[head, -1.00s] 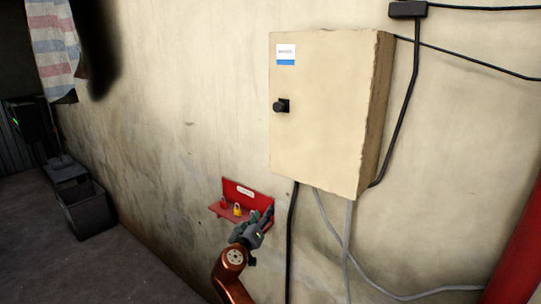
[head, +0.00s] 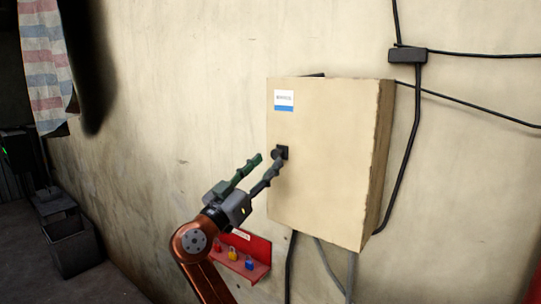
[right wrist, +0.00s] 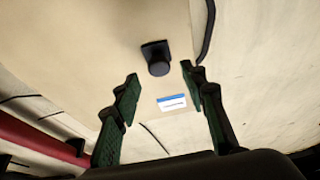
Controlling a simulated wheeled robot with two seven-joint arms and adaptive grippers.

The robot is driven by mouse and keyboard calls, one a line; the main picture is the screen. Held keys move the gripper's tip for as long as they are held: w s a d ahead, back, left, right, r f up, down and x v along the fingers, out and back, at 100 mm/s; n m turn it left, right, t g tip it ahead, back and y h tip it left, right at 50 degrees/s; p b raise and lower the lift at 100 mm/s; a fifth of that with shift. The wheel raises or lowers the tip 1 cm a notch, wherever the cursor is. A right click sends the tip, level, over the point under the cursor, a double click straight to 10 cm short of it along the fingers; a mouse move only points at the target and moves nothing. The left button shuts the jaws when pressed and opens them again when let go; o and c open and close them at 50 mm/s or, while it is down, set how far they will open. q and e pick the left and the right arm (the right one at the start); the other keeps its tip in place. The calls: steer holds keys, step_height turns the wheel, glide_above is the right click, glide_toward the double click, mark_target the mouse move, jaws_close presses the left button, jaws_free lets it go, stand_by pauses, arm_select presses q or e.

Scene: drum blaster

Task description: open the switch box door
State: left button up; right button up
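The switch box (head: 325,165) is a beige cabinet on the wall, its door shut, with a blue and white label near the top left. A black knob (head: 281,153) sits at the door's left edge. My right gripper (head: 267,160) is open and empty, its fingers pointing up at the knob. In the head view one fingertip overlaps the knob's lower part. In the right wrist view the knob (right wrist: 158,60) lies ahead of the open fingers (right wrist: 160,88), not between them; I cannot tell whether they touch. My left gripper is not in view.
A red wall shelf (head: 262,252) with several small padlocks is below the box, close to my right arm. Black cables and a junction block (head: 407,56) run right of the box. A dark bin (head: 72,245) stands on the floor at left.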

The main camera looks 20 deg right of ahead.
mark_target(275, 155)
steer(key=x, duration=0.2)
steer(key=shift+w+d+r+p, duration=0.15)
steer(key=shift+d+p, duration=0.1)
steer(key=shift+p, duration=0.1)
steer(key=shift+w+d, duration=0.1)
steer(key=shift+d, duration=0.1)
steer(key=shift+c, duration=0.3)
steer(key=c, duration=0.3)
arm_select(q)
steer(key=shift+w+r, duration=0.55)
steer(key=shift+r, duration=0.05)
arm_select(e)
jaws_close()
